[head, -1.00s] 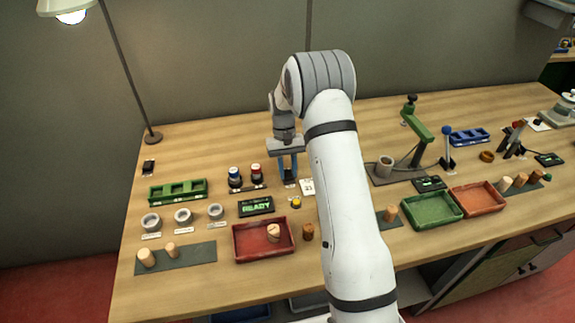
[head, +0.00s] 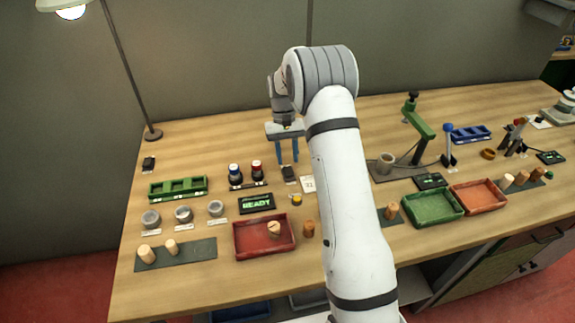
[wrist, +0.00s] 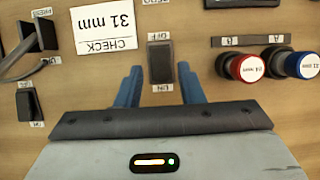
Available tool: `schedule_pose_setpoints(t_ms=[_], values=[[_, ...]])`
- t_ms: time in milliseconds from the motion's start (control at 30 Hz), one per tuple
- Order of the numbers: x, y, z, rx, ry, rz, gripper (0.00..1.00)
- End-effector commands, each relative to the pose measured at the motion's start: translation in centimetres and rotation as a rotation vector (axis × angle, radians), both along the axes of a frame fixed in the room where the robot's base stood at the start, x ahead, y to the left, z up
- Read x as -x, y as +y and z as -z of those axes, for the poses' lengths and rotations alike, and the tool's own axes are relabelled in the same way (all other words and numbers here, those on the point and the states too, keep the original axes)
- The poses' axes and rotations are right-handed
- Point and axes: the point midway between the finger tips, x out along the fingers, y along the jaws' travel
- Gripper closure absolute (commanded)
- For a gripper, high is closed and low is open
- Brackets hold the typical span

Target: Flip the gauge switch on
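A black rocker switch (wrist: 160,62) with ON and OFF labels lies between my fingers in the wrist view. It also shows in the head view (head: 289,174), just in front of my gripper. No gauge name is legible on it, and I cannot tell which way it is rocked. My gripper (wrist: 160,88) is open and empty, its two blue fingers either side of the switch in the picture. In the head view my gripper (head: 287,152) hangs above the table behind the switch, apart from it.
Red and blue knobbed items (wrist: 250,67) stand beside the switch. A card reading CHECK 31 mm (wrist: 106,27) lies on its other side. Another dark switch (wrist: 29,102) and a lever (wrist: 40,35) are further left. A READY display (head: 256,203) and red tray (head: 263,250) lie in front.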

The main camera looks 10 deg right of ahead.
Motion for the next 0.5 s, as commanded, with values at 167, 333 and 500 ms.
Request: schedule_pose_setpoints(t_ms=[167, 333, 500], values=[[-1.2, 0.0, -2.5, 0.000, -0.002, 0.000, 0.65], [-1.6, 0.0, -3.7, 0.000, 0.001, 0.000, 0.65], [-1.6, 0.0, -3.8, 0.000, 0.001, 0.000, 0.65]])
